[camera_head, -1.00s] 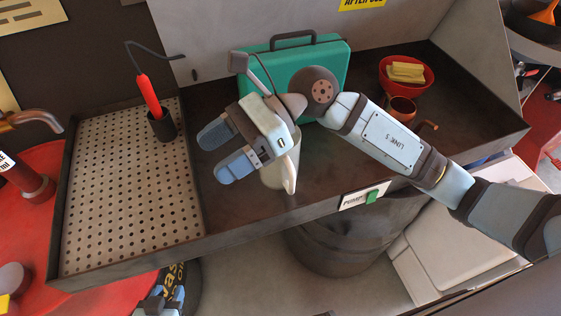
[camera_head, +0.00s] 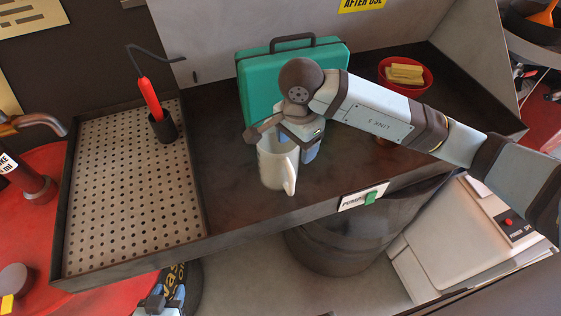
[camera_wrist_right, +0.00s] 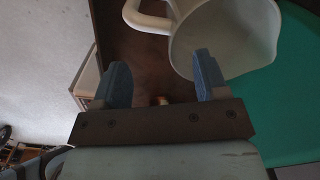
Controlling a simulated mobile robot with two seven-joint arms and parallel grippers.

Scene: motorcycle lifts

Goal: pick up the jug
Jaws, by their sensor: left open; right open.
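The jug (camera_head: 272,166) is white and stands upright on the dark bench tray, its handle toward the front right. It also shows at the top right of the right wrist view (camera_wrist_right: 228,38), with its handle at the top. My right gripper (camera_head: 308,150) is pointed down just behind and right of the jug, partly hidden by it. In the right wrist view its blue fingers (camera_wrist_right: 161,75) are apart with nothing held between them. The jug is beyond the fingertips. My left gripper (camera_head: 166,298) is low at the bottom left, below the bench's front edge, and is open.
A green case (camera_head: 258,85) stands behind the jug. A red bowl with yellow sponges (camera_head: 427,77) is at the back right. A perforated plate (camera_head: 115,205) and a black cup with a red-handled tool (camera_head: 163,127) are left. Bare tray surface lies left of the jug.

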